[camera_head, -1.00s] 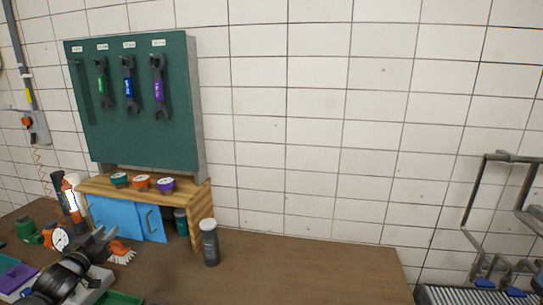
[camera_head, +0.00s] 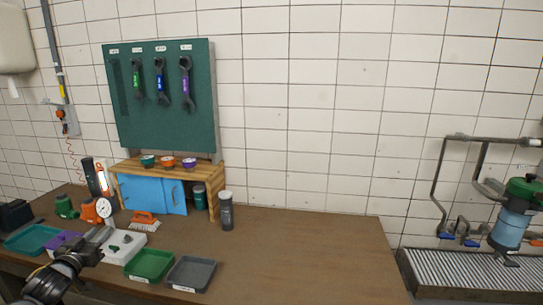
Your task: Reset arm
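My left gripper (camera_head: 95,240) is at the lower left in the head view, over the workbench (camera_head: 290,255) near the purple tray (camera_head: 62,243) and the white tray (camera_head: 128,243). It seems to hold nothing, but its fingers are small and dark, so I cannot tell whether they are open or shut. My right gripper is not in view.
A green tray (camera_head: 150,264) and a grey tray (camera_head: 192,274) lie at the bench front. A grey bottle (camera_head: 226,212) stands by the wooden shelf (camera_head: 170,171). The bench's right half is clear.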

